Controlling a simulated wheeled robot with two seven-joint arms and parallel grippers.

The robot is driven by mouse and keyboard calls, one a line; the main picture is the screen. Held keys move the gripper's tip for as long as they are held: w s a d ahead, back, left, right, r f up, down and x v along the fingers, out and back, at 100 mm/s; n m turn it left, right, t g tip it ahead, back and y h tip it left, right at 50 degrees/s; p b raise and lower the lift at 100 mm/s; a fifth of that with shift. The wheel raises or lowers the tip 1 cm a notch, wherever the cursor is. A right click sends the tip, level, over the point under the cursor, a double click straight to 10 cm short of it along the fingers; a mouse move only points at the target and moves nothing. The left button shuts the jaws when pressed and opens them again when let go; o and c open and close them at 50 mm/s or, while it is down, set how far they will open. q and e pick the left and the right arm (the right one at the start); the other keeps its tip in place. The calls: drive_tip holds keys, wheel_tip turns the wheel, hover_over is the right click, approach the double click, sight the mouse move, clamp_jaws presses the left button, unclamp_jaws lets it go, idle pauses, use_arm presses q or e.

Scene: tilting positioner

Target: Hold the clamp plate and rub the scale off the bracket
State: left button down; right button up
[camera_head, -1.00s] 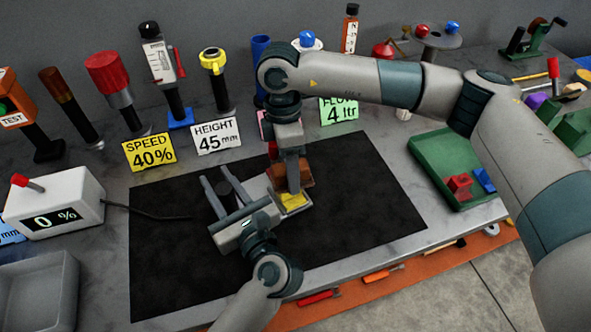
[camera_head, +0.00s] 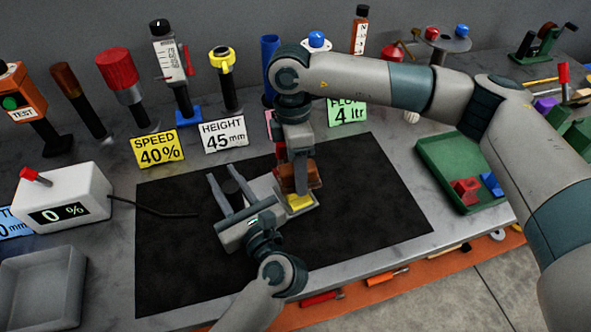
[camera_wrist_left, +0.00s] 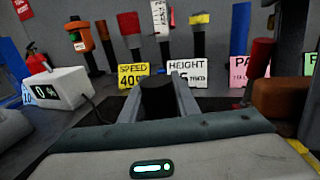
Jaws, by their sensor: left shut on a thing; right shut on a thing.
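A pale grey bracket (camera_head: 264,190) lies on the black mat, with a yellow patch (camera_head: 300,202) at its right end. My left gripper (camera_head: 226,172) reaches over the mat from the front. Its two fingers are shut on a dark upright piece (camera_head: 234,189), which also shows between them in the left wrist view (camera_wrist_left: 157,97); I cannot tell whether it is part of the clamp plate. My right gripper (camera_head: 301,160) points down, shut on a brown block (camera_head: 309,176) just above or on the bracket beside the yellow patch. Its fingertips are partly hidden by the block.
The black mat (camera_head: 365,215) is clear on its right side. A box reading 0 % (camera_head: 65,200) and a grey tray (camera_head: 40,285) stand at left. Several tools and the SPEED and HEIGHT cards stand behind. A green tray (camera_head: 440,165) with small blocks is at right.

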drive_tip(key=shift+s+d+r+n, duration=0.15)
drive_tip(key=shift+d+n, duration=0.15)
drive_tip(key=shift+d, duration=0.4)
drive_tip(key=shift+w+d, duration=0.15)
drive_tip(key=shift+w, duration=0.1)
drive_tip(key=shift+w+r, duration=0.15)
drive_tip(key=shift+r, duration=0.85)
drive_tip(key=shift+w+r, duration=0.2)
drive_tip(key=shift+r, duration=0.8)
drive_tip(key=shift+w+r, duration=0.15)
drive_tip(key=shift+r, duration=0.85)
drive_tip(key=shift+w+a+r, duration=0.1)
drive_tip(key=shift+w+r, duration=0.05)
drive_tip(key=shift+r, duration=0.6)
drive_tip(key=shift+w+a+r, duration=0.1)
drive_tip(key=shift+r, duration=0.6)
drive_tip(key=shift+w+d, duration=0.3)
drive_tip(key=shift+d, duration=0.15)
drive_tip(key=shift+n+t+y, duration=0.3)
drive_tip(key=shift+t+y, duration=0.2)
drive_tip(key=shift+t, duration=0.4)
drive_tip(key=w+d+f, duration=0.1)
drive_tip(key=w+d, duration=0.1)
drive_tip(key=d, duration=0.4)
drive_tip(key=w+d+f, duration=0.2)
drive_tip(key=d, duration=0.3)
drive_tip(key=w+d+f, duration=0.2)
drive_tip(key=d, duration=0.4)
drive_tip(key=shift+d+f, duration=0.2)
drive_tip(key=shift+d, duration=0.15)
